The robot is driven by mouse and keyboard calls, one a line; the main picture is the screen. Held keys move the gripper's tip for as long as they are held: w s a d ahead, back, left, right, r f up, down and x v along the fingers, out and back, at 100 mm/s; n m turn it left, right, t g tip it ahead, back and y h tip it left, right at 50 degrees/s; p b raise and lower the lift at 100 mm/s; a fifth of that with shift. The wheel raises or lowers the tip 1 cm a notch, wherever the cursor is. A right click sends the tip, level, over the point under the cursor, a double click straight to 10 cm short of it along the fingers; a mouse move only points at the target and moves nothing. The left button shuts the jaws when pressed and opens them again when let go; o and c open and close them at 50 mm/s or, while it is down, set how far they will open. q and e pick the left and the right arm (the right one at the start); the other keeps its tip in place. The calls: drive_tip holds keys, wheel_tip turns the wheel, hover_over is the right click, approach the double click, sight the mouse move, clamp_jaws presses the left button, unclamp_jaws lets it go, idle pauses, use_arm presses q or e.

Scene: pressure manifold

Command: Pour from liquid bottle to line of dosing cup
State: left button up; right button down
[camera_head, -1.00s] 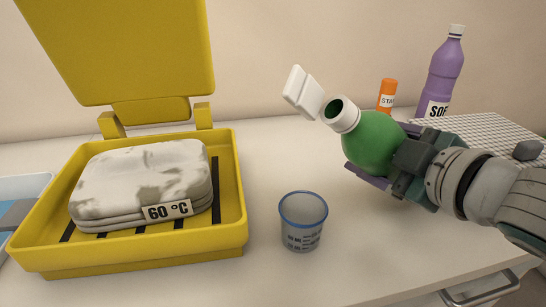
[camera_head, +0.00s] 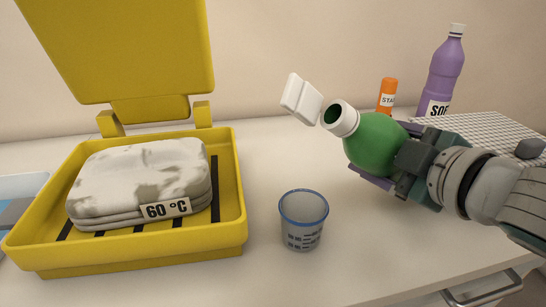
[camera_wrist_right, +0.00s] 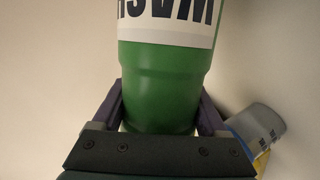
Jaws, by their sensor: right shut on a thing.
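The green liquid bottle (camera_head: 374,142) is held in my right gripper (camera_head: 392,158), tilted with its open white neck up and to the left. Its white flip cap (camera_head: 301,99) hangs open beside the mouth. In the right wrist view the green bottle (camera_wrist_right: 160,85) with a white label sits between the two fingers (camera_wrist_right: 160,112). The clear dosing cup (camera_head: 302,222) with a blue rim and dark markings stands upright on the counter, below and left of the bottle mouth. No liquid stream shows, and I cannot make out a level in the cup. My left gripper is out of view.
A yellow open-lidded box (camera_head: 228,200) with a folded mottled cloth (camera_head: 140,178) labelled 60 °C stands left of the cup. A purple bottle (camera_head: 443,75), an orange container (camera_head: 387,95) and a checked surface (camera_head: 480,130) lie behind my right arm. The counter around the cup is clear.

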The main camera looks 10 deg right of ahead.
sight(388, 121)
drive_tip(key=shift+w+d+r, duration=0.1)
drive_tip(key=shift+r, duration=0.25)
drive_tip(key=shift+n+h, duration=0.3)
drive_tip(key=shift+n, duration=0.4)
drive_tip(key=shift+d+r+p, duration=0.2)
drive_tip(key=shift+r+p, duration=0.7)
drive_tip(key=shift+r, duration=0.2)
drive_tip(key=shift+d+r+p, duration=0.2)
drive_tip(key=shift+r+p, duration=0.65)
drive_tip(key=shift+r, duration=0.2)
drive_tip(key=shift+w+d+r+n+t+h+p, duration=0.1)
drive_tip(key=shift+d+r+n+t+h+p, duration=0.2)
drive_tip(key=shift+r+n, duration=0.4)
idle(1.3)
drive_tip(key=shift+a+f+n+h+b, duration=0.2)
drive_tip(key=shift+f+n+h+b, duration=0.3)
drive_tip(key=shift+f+b, duration=0.65)
idle(1.6)
